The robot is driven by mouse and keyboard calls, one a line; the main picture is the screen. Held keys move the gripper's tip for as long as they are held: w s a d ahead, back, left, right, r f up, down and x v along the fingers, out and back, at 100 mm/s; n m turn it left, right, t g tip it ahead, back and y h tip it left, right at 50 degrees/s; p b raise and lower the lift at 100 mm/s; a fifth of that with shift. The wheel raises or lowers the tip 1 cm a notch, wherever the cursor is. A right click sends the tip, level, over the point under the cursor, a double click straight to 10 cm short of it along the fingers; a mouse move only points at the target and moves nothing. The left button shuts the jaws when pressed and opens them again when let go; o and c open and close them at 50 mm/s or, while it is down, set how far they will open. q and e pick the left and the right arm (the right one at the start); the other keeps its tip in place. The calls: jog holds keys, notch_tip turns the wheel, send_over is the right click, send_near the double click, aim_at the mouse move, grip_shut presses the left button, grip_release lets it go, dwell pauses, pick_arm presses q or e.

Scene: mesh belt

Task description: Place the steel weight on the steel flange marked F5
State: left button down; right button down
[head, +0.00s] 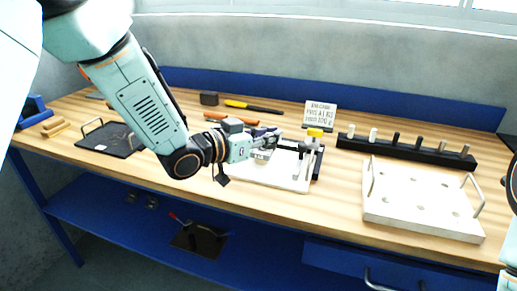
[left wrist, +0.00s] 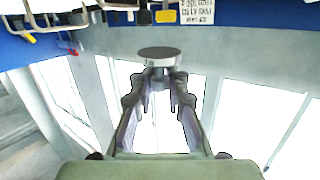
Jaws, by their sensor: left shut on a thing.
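My left gripper (head: 264,146) reaches in over the white plate at the middle of the bench. In the left wrist view its two fingers (left wrist: 158,85) are shut on a round grey metal piece with a flat, darker top, which I take for the steel weight (left wrist: 159,56). In the head view the weight is small and hard to separate from the fingers. I cannot make out a flange marked F5; small markings are unreadable. My right gripper is not in view.
The white plate (head: 292,184) has a dark fixture with a yellow-topped block (head: 315,132) at its right. A sign (head: 320,115) stands behind. A black rack (head: 405,150) of pegs and a pale handled tray (head: 420,208) are right; a dark tray (head: 112,142) is left.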

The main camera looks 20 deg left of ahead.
pick_arm(q)
jog(key=w+a+r+n+t+y, duration=0.3)
jog(key=w+r+n+y, duration=0.2)
jog(key=w+r+y, duration=0.15)
jog(key=shift+n+y, duration=0.4)
jog(key=shift+y, duration=0.15)
jog(key=f, duration=0.2)
jog(key=f+b, duration=0.1)
jog(key=f, duration=0.4)
jog(key=shift+s+a+b, duration=0.15)
jog(key=shift+a+b, duration=0.15)
jog(key=shift+a, duration=0.05)
jog(key=shift+d+f, duration=0.15)
jog(key=shift+f, duration=0.6)
jog(key=shift+d+f, duration=0.1)
jog(key=shift+f, duration=0.65)
jog(key=shift+a, duration=0.1)
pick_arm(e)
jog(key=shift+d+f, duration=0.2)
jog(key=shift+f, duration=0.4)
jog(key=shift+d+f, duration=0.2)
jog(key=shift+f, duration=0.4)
pick_arm(q)
jog(key=shift+a, duration=0.1)
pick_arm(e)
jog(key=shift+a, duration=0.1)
pick_arm(q)
jog(key=shift+f+b, duration=0.1)
jog(key=shift+b, duration=0.25)
